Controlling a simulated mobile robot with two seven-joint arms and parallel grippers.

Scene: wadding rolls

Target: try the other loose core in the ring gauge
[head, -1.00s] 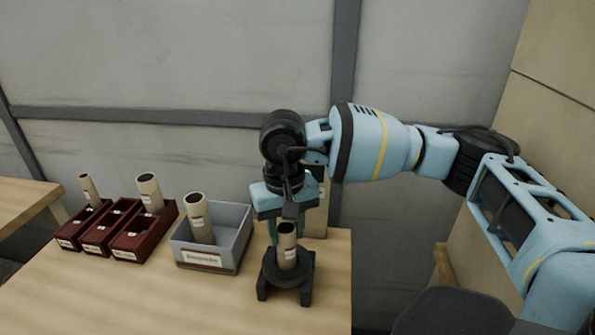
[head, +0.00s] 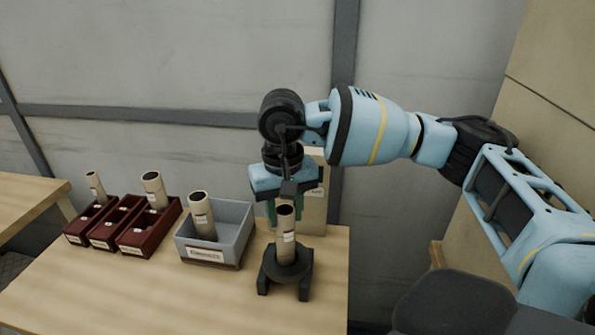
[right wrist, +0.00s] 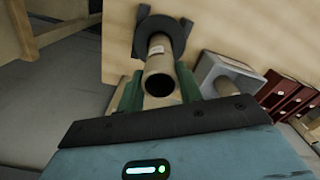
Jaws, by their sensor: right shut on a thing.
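The ring gauge (head: 272,278) is a dark ring on short legs near the table's right edge. A beige core (head: 286,247) with a white label stands upright at its opening. My right gripper (head: 278,212) points down and is shut on this core near its upper end. In the right wrist view the core (right wrist: 158,65) lies between the green fingers, with the gauge ring (right wrist: 150,22) around or just beyond its far end. I cannot tell whether its lower end is still inside the ring. Another core (head: 202,217) leans in the grey bin. My left gripper is not in view.
The grey bin (head: 236,243) has a front label. Left of it stand dark red trays (head: 142,243), with one core (head: 154,190) in the right tray and a thinner one (head: 95,187) in the left. A tan box (head: 315,212) stands behind the gauge. The table front is clear.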

